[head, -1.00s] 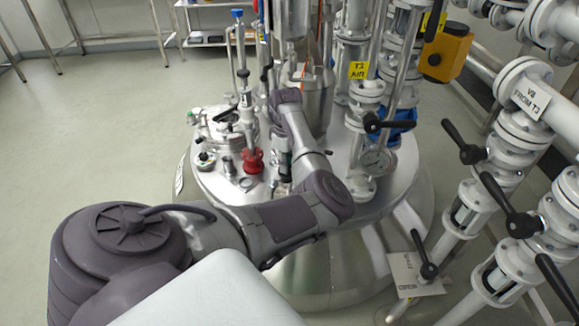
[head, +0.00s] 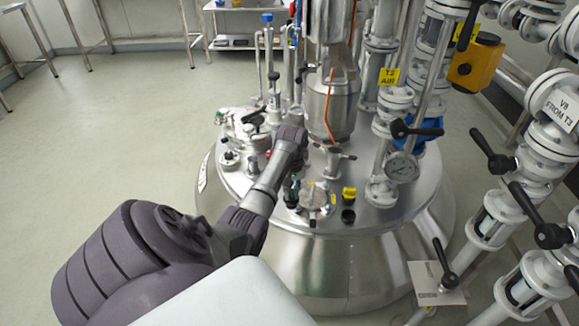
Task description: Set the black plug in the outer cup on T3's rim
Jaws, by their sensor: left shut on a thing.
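T3 (head: 400,214) is the large steel vessel, its domed top crowded with fittings. My left arm reaches over the top from the left. My left gripper (head: 291,188) points down above the front part of the top, shut on a small dark thing that looks like the black plug; the fingers hide most of it. Two small cups stand to the right of the gripper near the front rim: one has a yellow top (head: 349,193), and the outer cup (head: 348,215) looks black and sits nearer the edge. The gripper is apart from both. My right gripper is not in view.
A round flanged cover (head: 314,196) lies between my left gripper and the cups. A pressure gauge (head: 402,168) and valve pipes stand right of the cups. A steel canister (head: 331,105) rises behind. A red fitting is mostly hidden by my arm.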

